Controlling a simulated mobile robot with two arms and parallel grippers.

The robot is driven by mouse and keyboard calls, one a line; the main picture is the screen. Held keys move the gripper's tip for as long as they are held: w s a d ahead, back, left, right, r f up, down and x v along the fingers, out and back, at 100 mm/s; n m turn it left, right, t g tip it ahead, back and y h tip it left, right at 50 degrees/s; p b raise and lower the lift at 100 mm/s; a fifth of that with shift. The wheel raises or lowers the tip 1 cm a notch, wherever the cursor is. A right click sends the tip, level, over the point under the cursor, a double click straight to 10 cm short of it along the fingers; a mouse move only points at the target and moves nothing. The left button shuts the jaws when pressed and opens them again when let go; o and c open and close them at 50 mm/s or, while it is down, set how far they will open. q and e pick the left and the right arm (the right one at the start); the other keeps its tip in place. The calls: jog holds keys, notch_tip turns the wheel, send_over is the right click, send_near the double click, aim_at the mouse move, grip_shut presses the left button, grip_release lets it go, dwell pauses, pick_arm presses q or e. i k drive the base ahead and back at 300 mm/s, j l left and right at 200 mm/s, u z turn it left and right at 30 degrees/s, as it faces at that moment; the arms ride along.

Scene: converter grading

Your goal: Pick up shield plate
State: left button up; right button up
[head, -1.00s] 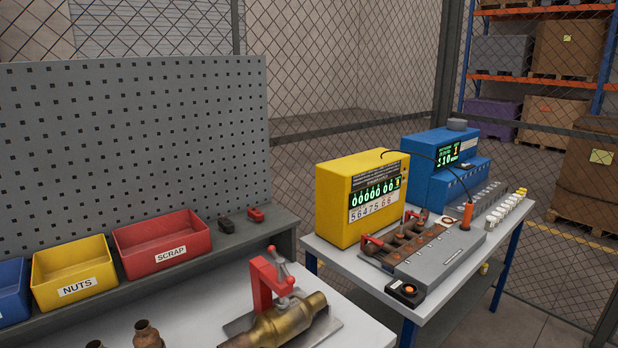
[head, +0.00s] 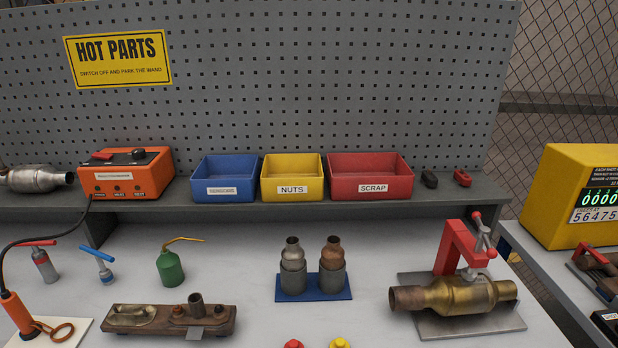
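I cannot tell for certain which part is the shield plate. A brass-coloured converter (head: 455,296) with pipe ends lies under a red toggle clamp (head: 462,247) on a grey base plate (head: 480,324) at the right of the bench. A brown fixture block (head: 222,323) at the front left carries a dull, shaped metal piece (head: 131,315), a short upright pipe (head: 196,304) and a small grey flat piece (head: 195,333). Neither of my grippers is in view.
Blue (head: 224,178), yellow (head: 292,177) and red (head: 370,176) bins stand on the back shelf. Two pipe parts stand on a blue stand (head: 313,296). A green oil can (head: 170,266) and an orange-handled wand (head: 17,313) are at left. The bench middle has clear patches.

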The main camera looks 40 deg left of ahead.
aim_at(130, 311)
jog(key=u, duration=0.45)
jog(key=j+u, duration=0.15)
jog(key=u, duration=1.25)
jog(key=i+u, duration=0.1)
jog(key=u, duration=0.4)
jog(key=i+j, duration=0.1)
jog(key=j, duration=0.3)
jog(key=i+j+z, duration=0.1)
jog(key=j, duration=0.3)
jog(key=i+j, duration=0.15)
jog(key=j, duration=0.3)
jog(key=i+j+z, duration=0.1)
jog(key=j, duration=0.3)
